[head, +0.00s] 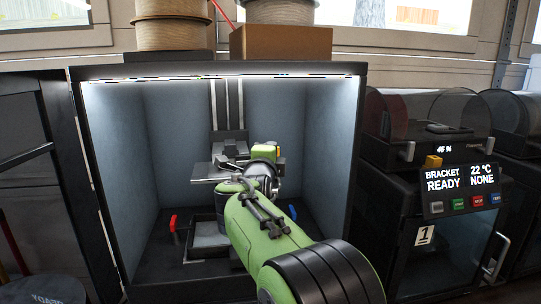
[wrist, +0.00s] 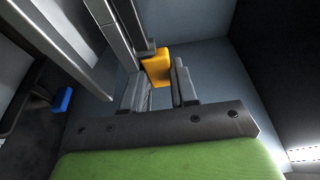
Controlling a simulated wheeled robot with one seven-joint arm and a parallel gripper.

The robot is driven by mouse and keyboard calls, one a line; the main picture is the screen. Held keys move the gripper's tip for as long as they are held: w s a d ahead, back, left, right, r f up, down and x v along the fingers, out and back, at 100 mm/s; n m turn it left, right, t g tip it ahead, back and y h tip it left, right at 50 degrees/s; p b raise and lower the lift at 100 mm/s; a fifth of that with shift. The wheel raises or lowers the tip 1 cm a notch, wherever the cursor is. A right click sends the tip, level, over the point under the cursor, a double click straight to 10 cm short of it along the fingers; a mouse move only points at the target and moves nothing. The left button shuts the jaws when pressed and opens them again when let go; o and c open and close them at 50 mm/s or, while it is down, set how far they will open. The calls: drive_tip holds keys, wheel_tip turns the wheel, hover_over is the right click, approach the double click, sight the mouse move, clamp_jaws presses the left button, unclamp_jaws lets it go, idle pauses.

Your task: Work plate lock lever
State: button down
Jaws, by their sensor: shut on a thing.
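The lit printer chamber holds a grey plate assembly (head: 207,171) on a vertical rail. At its right is a small yellow-orange block (head: 278,152), which looks like the lock lever's handle. My gripper (wrist: 160,82) is at that block and shut on it; in the wrist view the orange block (wrist: 156,66) sits between the two fingers. In the head view my green arm reaches in from the lower right, and my wrist and gripper (head: 268,160) hide much of the lever and the plate's right side.
A red handle (head: 172,222) stands at the chamber's lower left beside a tray (head: 206,236). A blue handle (head: 293,212) is right of my arm and shows in the wrist view (wrist: 62,100). The chamber walls enclose the arm. A control panel (head: 459,190) reads "BRACKET READY".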

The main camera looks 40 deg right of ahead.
drive_tip(key=c, duration=0.9)
unclamp_jaws()
drive_tip(key=shift+w, duration=0.1)
drive_tip(key=b+v, duration=0.3)
drive_tip(key=v, duration=1.2)
drive_tip(key=shift+s+a, duration=0.25)
drive_tip(key=shift+s, duration=0.1)
